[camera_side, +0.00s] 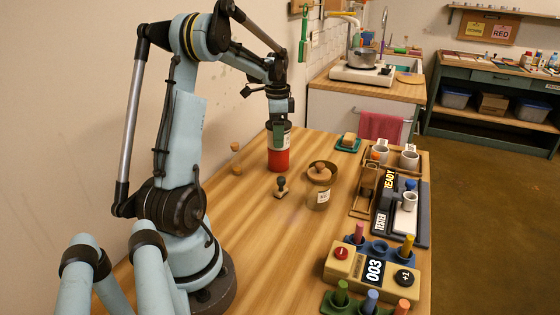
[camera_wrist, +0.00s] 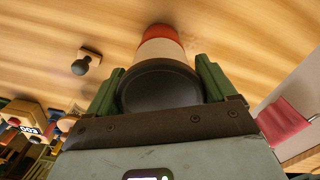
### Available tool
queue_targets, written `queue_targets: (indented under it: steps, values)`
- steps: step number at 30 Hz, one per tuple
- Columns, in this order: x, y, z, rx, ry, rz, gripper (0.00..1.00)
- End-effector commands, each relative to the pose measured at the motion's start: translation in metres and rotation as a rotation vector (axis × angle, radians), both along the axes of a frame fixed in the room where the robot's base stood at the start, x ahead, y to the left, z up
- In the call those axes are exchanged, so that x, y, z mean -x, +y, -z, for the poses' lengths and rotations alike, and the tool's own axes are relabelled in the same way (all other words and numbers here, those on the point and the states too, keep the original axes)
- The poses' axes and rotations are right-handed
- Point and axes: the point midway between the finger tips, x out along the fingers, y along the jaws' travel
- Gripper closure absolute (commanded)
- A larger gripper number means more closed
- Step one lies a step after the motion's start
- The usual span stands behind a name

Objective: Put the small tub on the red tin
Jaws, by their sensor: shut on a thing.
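The small tub (camera_side: 282,138), white with a dark lid, is held upright in my gripper (camera_side: 278,125). In the wrist view its round black lid (camera_wrist: 160,88) lies between my two green fingers (camera_wrist: 160,85). The red tin (camera_side: 279,160) stands upright on the table. The tub is directly above it and lined up with it; I see no gap between them, but cannot tell whether the tub's weight rests on the tin. The red tin also shows beyond the tub in the wrist view (camera_wrist: 161,33). My fingers hide part of the tub.
A small wooden hourglass-like piece (camera_side: 236,158) stands left. Mugs, a tester and a button box (camera_side: 343,262) line the right edge.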

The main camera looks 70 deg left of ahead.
Motion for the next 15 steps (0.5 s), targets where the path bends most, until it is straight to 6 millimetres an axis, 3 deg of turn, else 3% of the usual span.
queue_targets:
  steps: [3,4,6,15]
  values:
    - [-0.0001,0.0001,0.0031,0.0,0.0,0.0,0.55]
    - [-0.0001,0.0001,0.0032,0.0,0.0,0.0,0.13]
    - [-0.0001,0.0001,0.003,0.0,0.0,0.0,0.02]
    - [0.0,0.0,0.0006,0.0,0.0,0.0,0.0]
